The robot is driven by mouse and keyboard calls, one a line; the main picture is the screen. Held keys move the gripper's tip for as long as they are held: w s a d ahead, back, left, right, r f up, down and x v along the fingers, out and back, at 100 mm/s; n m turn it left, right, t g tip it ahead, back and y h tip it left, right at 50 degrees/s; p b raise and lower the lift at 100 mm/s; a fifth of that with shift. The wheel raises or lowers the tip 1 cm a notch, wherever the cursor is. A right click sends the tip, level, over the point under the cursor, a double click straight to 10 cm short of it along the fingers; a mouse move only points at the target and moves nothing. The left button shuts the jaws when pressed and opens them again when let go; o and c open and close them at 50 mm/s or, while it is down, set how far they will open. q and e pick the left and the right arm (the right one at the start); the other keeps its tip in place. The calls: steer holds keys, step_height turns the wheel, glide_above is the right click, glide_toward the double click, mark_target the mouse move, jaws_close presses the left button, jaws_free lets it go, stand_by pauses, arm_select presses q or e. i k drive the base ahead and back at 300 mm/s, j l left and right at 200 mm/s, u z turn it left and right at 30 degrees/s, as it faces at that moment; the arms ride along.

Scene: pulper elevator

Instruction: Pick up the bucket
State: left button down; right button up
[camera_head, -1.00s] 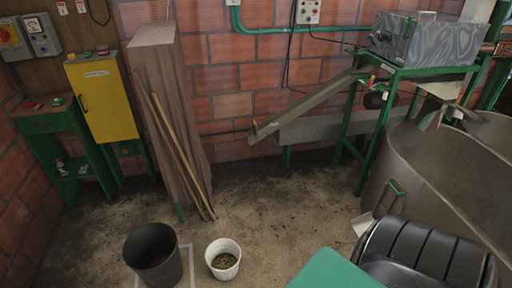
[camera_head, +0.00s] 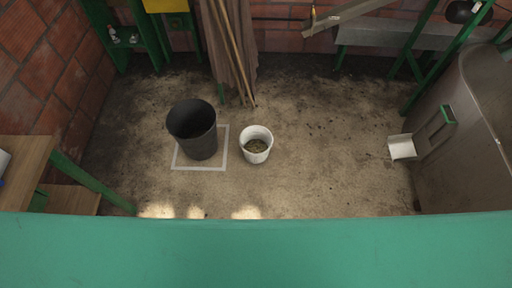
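A dark grey bucket (camera_head: 194,130) stands upright on the floor inside a pale square outline, left of the middle of the head view. A smaller white bucket (camera_head: 256,146) stands just to its right, with some brownish-green contents at the bottom. The two are close but apart. Neither of my grippers shows in the head view.
A wide green surface (camera_head: 256,250) fills the bottom of the view. A wooden table (camera_head: 24,160) with green legs is at the left. A large metal tank (camera_head: 465,130) stands at the right. Wooden poles (camera_head: 232,50) lean at the back. Floor right of the buckets is clear.

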mark_target(256, 142)
steer(key=i+l+u, duration=0.1)
steer(key=l, duration=0.25)
steer(key=i+l+u, duration=0.1)
steer(key=i+l, duration=0.15)
steer(key=l, duration=0.15)
steer(key=i+l+u, duration=0.1)
steer(key=l, duration=0.3)
steer(key=i+l+u, duration=0.1)
steer(key=l, duration=0.3)
steer(key=i+l+u, duration=0.1)
steer(key=l, duration=0.35)
steer(key=i+l+u, duration=0.1)
steer(key=l, duration=0.35)
steer(key=i, duration=0.1)
